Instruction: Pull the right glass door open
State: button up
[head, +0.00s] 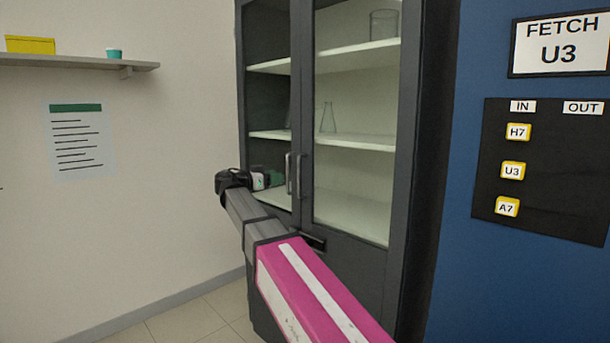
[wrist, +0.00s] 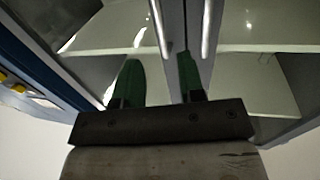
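The right glass door (head: 352,190) of the dark grey cabinet looks closed, with shelves showing through its glass. Its upright metal handle (head: 299,175) is beside the left door's handle (head: 289,174) at the middle seam. My gripper (head: 274,178) is in front of the left door, just left of both handles in the head view. In the wrist view my gripper (wrist: 159,60) has its two green fingers apart with nothing held between them. That view looks turned over, so the right door's handle (wrist: 158,27) lies beyond the gap and the left door's handle (wrist: 207,28) beyond the other finger.
Glassware, including a flask (head: 328,118) and a beaker (head: 383,24), stands on the cabinet shelves. A blue wall with a black label board (head: 545,205) is right of the cabinet. A wall shelf (head: 75,62) is at the left. The floor (head: 185,318) left of the cabinet looks clear.

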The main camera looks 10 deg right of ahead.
send_over(299, 194)
jog(key=shift+w, duration=0.3)
dwell(0.3)
grip_shut()
